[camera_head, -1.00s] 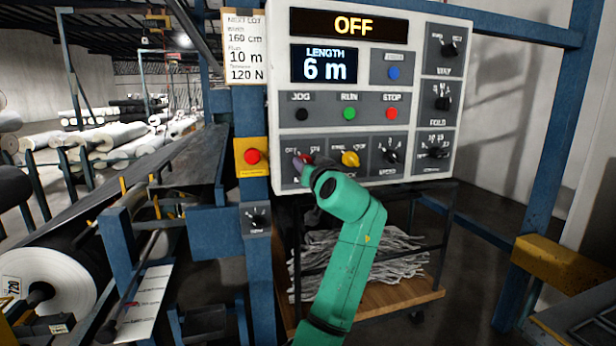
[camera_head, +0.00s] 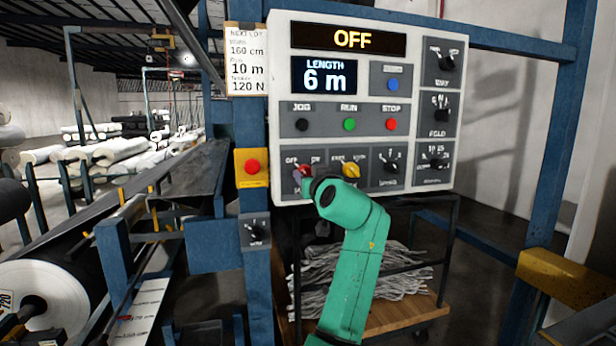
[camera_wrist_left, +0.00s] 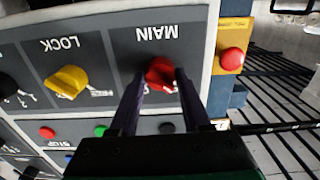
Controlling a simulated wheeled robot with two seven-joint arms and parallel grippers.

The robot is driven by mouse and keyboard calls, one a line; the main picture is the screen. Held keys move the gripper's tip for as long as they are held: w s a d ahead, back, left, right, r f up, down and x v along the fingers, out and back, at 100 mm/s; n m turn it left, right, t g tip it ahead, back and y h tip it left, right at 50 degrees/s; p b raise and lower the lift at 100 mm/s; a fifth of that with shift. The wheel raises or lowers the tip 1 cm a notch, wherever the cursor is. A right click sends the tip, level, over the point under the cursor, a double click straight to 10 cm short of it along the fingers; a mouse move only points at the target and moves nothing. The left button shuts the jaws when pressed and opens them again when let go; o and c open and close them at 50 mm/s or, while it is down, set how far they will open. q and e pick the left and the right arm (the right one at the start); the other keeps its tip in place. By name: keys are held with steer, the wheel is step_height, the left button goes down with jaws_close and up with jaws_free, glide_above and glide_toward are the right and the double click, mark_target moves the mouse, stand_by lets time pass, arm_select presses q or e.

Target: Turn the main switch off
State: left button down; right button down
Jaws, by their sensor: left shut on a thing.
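The main switch is a red knob (camera_head: 303,171) at the lower left of the grey control panel (camera_head: 282,80), under OFF and ON marks. My left gripper (camera_wrist_left: 158,84) is at this knob, its two dark fingers on either side of it. In the left wrist view the red knob (camera_wrist_left: 161,70) sits between the fingertips under the upside-down word MAIN, and the gripper is shut on it. The knob's exact pointing is partly hidden by the fingers. The panel's top display (camera_head: 350,39) reads OFF. My right gripper is not in view.
A yellow LOCK knob (camera_head: 351,170) and a black speed knob (camera_head: 391,162) are to the right of the switch. Jog, run and stop buttons (camera_head: 349,124) are above. A red button on a yellow box (camera_head: 252,167) is close on the left. A cart (camera_head: 400,312) stands below.

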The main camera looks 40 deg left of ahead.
arm_select(q)
steer(key=shift+c, duration=1.8)
jaws_free()
steer(key=shift+f, duration=0.2)
steer(key=shift+r, duration=0.1)
steer(key=b+v, duration=0.3)
steer(key=v, duration=1.1)
steer(key=shift+d, duration=0.2)
steer(key=shift+s, duration=0.15)
